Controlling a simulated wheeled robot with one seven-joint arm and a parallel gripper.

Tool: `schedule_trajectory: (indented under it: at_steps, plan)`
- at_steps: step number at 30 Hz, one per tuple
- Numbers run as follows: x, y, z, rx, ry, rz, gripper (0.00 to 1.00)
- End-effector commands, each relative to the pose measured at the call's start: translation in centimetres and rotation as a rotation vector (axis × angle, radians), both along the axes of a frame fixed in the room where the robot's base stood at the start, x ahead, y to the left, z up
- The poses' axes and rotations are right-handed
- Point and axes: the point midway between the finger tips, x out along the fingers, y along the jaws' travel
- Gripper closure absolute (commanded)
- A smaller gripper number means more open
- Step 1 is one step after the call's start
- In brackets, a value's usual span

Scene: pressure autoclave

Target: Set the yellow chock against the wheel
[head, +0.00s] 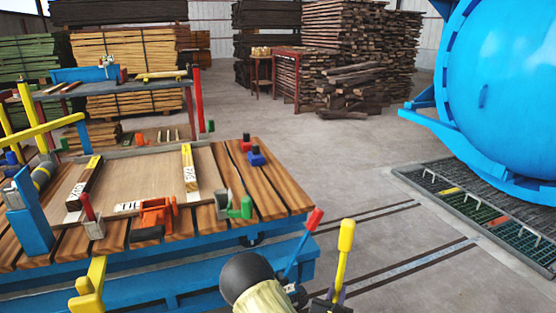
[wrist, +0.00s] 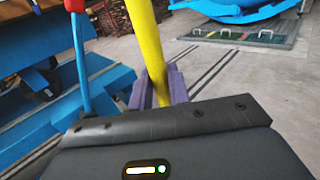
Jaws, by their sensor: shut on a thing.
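The yellow chock shows mainly as a yellow handle (head: 346,240) with a thicker top, standing nearly upright at the bottom of the head view. The handle (wrist: 149,42) also rises through the middle of the wrist view. My gripper (wrist: 160,84) is shut on the handle, with a purple finger on each side. Its lower end is hidden behind my gripper's dark body. The dark wheel (wrist: 40,83) shows under the blue cart at the left of the wrist view, left of my gripper and apart from it.
A red-tipped blue lever (head: 302,244) stands close left of the chock handle. The blue cart (head: 200,262) carries a plank deck with clamps. Floor rails (head: 420,262) run to the right. A blue autoclave (head: 505,85) and a floor grating (head: 470,200) lie beyond. Open concrete lies between.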

Motion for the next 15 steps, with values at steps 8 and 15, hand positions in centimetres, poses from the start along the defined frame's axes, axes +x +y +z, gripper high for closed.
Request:
schedule_trajectory:
  at_steps: [8, 15]
  plan:
    - [-0.6, 2.2, 2.9, -0.002, -0.005, 0.109, 1.00]
    - [-0.7, 2.1, 3.8, -0.004, -0.007, 0.113, 1.00]
